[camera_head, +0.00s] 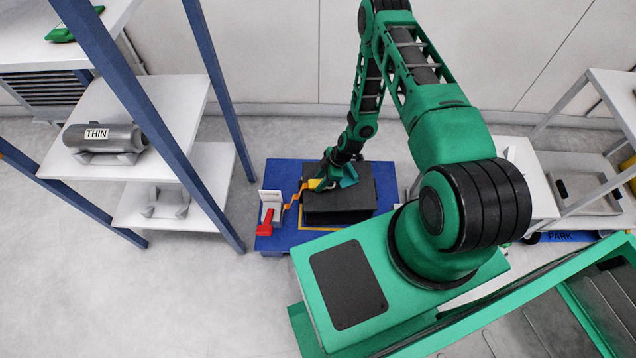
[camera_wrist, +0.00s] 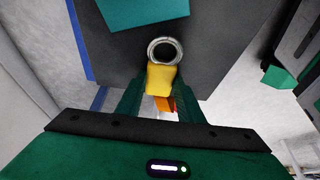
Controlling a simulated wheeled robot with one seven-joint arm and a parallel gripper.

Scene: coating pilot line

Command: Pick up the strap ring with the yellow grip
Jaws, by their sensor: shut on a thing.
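The strap ring (camera_wrist: 164,42) is a grey metal ring on a yellow grip (camera_wrist: 160,80), which also shows as a small yellow patch in the head view (camera_head: 315,184). My gripper (camera_wrist: 158,92) is shut on the yellow grip, with a dark green finger on each side of it. The ring sticks out beyond the fingertips, over a dark block (camera_head: 338,208). An orange strap (camera_head: 291,201) runs from the grip down to the left. I cannot tell whether the ring touches the block.
The block sits on a blue platform (camera_head: 272,175) with a red part (camera_head: 265,224) and a white upright piece at its left. A teal piece (camera_wrist: 140,12) lies on the block. A shelf rack (camera_head: 180,105) with a roll marked THIN (camera_head: 100,137) stands left; white tables stand right.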

